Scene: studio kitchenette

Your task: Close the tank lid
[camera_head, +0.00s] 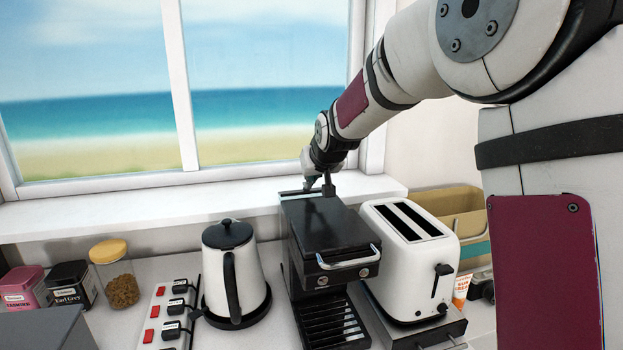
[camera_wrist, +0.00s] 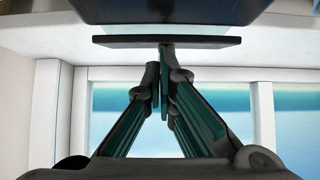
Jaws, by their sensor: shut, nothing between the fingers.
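The black coffee machine (camera_head: 325,232) stands on the counter below the window, with a chrome handle on its front. A narrow pale-blue edge, perhaps the tank (camera_head: 291,193), shows at its back top. My gripper (camera_head: 318,183) is over the machine's back edge, pointing down. In the wrist view my gripper (camera_wrist: 162,75) is shut and empty. A thin dark slab, which looks like the tank lid (camera_wrist: 120,41), lies just beyond the fingertips, seen almost edge-on. The fingertips overlap it in the picture; I cannot tell if they touch. The lid's angle is unclear from the head view.
A white toaster (camera_head: 410,235) stands close to the machine's right side. A white kettle (camera_head: 232,270) stands to the left, near a switched power strip (camera_head: 168,315). The window sill (camera_head: 150,212) runs close behind the machine. A tan bin (camera_head: 458,212) is behind the toaster.

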